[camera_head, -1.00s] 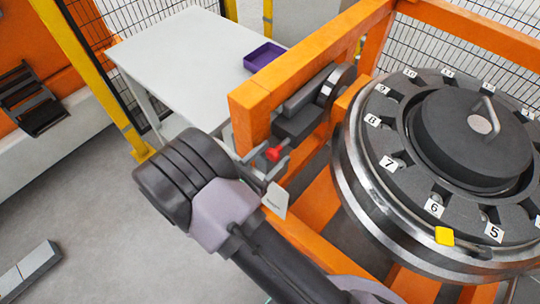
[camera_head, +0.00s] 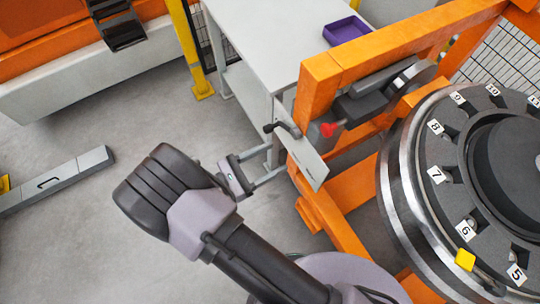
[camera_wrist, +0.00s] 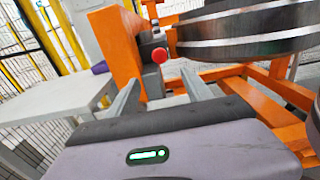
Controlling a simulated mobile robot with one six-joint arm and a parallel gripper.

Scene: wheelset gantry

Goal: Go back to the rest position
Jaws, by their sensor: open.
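My gripper (camera_head: 278,164) is in the middle of the head view. Its two fingers are apart with nothing between them, to the left of the orange gantry frame (camera_head: 318,92). In the wrist view my gripper (camera_wrist: 160,90) also shows two spread, empty fingers. Beyond them are a red knob (camera_wrist: 160,55) and the frame's orange post. The red knob also shows in the head view (camera_head: 328,129), beside a dark device on the frame. A pale plate (camera_head: 308,165) hangs near the fingertips; I cannot tell whether they touch it.
The large wheel (camera_head: 400,200) with numbered slots and a yellow tab (camera_head: 465,260) stands at the right. A white table (camera_head: 265,45) with a purple tray (camera_head: 346,30) is behind. A grey block marked 1 (camera_head: 55,182) lies at the left. Grey floor between is clear.

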